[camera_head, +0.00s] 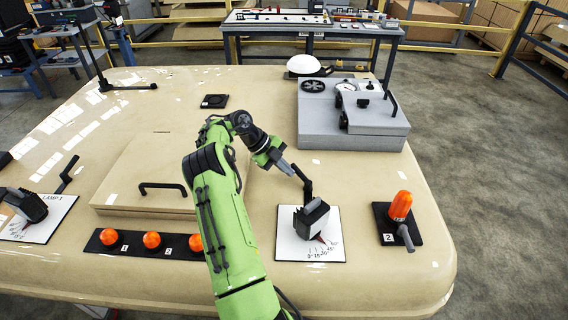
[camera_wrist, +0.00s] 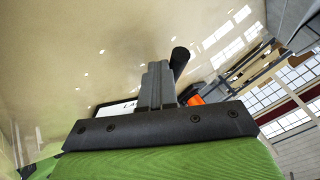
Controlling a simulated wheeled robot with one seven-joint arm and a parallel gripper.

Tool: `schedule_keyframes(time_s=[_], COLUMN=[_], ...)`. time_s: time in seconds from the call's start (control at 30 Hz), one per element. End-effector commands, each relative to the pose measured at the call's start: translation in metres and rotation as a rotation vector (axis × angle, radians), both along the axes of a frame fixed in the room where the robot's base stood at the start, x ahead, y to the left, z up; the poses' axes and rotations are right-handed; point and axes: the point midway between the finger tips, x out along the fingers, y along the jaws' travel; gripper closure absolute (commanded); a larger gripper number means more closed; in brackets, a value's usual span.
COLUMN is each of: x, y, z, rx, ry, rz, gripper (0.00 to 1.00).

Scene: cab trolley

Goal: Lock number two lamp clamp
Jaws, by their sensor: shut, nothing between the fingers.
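The orange lamp (camera_head: 401,205) stands upright on a black base labelled 2 at the right of the tan panel. A grey clamp lever (camera_head: 405,236) slants toward the front at its foot. A black box with an upright black lever (camera_head: 307,188) stands on a white angle-scale plate (camera_head: 285,247) to its left. My gripper (camera_head: 287,168) is shut and empty close to that lever's top; I cannot tell whether they touch. In the wrist view, its fingers (camera_wrist: 157,70) are together, with a black handle (camera_wrist: 180,60) and an orange piece (camera_wrist: 196,100) beyond them.
Three orange domes (camera_head: 152,241) sit on a black strip left of my arm. A hatch with a black handle (camera_head: 162,187) lies behind them. A grey box (camera_head: 350,125) stands at the back right. The LAMP 1 plate (camera_head: 40,222) is far left. The panel between the scale plate and lamp base is clear.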

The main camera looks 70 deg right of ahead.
Motion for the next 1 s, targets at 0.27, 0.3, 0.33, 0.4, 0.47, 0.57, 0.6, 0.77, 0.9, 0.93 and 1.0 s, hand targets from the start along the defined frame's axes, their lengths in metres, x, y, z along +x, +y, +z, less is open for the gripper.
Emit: schedule_keyframes(time_s=[0.27, 0.3, 0.33, 0.4, 0.47, 0.57, 0.6, 0.77, 0.9, 0.93, 1.0], x=[-0.008, -0.009, -0.010, -0.012, -0.014, -0.017, -0.018, -0.022, -0.025, -0.025, -0.026], y=[-0.020, -0.022, -0.023, -0.027, -0.030, -0.033, -0.034, -0.038, -0.040, -0.041, -0.041], z=[0.001, 0.001, 0.001, 0.000, 0.000, 0.000, 0.000, 0.000, 0.000, 0.000, 0.000], rx=[-0.003, -0.004, -0.002, -0.002, -0.003, -0.002, -0.002, -0.002, -0.003, -0.004, -0.005], ry=[-0.002, -0.001, -0.001, -0.001, -0.002, -0.002, -0.003, -0.002, -0.001, 0.000, 0.000], rz=[0.004, 0.004, 0.005, 0.005, 0.005, 0.004, 0.005, 0.006, 0.005, 0.006, 0.005], gripper=[1.00, 1.00, 1.00, 1.00, 1.00, 1.00, 1.00, 1.00, 1.00, 1.00, 1.00])
